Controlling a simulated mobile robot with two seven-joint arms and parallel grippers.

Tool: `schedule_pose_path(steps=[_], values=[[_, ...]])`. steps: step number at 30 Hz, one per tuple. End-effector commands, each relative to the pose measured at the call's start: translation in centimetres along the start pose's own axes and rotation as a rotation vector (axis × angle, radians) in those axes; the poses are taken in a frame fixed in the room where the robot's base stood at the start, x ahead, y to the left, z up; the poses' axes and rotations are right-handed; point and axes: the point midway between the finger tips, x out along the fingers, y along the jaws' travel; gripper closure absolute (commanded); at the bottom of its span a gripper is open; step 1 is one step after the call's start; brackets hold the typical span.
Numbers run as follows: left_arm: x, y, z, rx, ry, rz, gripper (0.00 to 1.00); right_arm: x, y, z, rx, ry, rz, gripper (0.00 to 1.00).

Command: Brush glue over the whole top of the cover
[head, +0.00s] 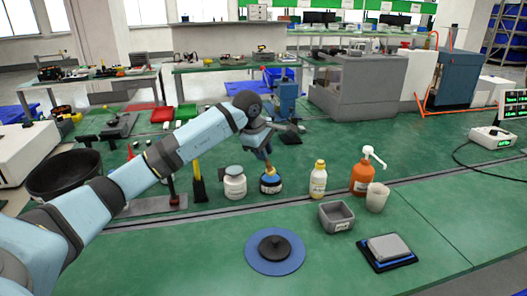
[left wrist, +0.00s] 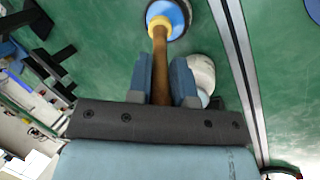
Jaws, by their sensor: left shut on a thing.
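The cover (head: 274,247), a dark round piece with a raised knob, lies on a round blue mat (head: 256,262) at the front middle of the bench. My left gripper (head: 266,153) is over the dark glue jar (head: 270,186) with its blue-and-white label. In the left wrist view, its two blue fingers (left wrist: 161,80) are shut on the brown handle of the brush (left wrist: 160,62). The brush's yellow collar is at the jar's mouth; the bristles are hidden, so I cannot tell how deep they sit. My right gripper is not in view.
A white jar (head: 235,186) stands just left of the glue jar. A yellow-capped bottle (head: 318,181), an orange pump bottle (head: 362,178), a beige cup (head: 377,198), a grey bin (head: 336,216) and a scale (head: 387,248) stand to the right. The bench around the mat is clear.

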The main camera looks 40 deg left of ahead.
Motion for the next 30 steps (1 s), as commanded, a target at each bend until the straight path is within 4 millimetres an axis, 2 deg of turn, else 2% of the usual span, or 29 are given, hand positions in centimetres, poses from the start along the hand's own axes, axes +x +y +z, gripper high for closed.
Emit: schedule_pose_path(steps=[30], values=[[0.82, -0.29, -0.09, 0.000, 0.000, 0.000, 1.00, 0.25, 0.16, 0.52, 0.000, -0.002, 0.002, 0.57]])
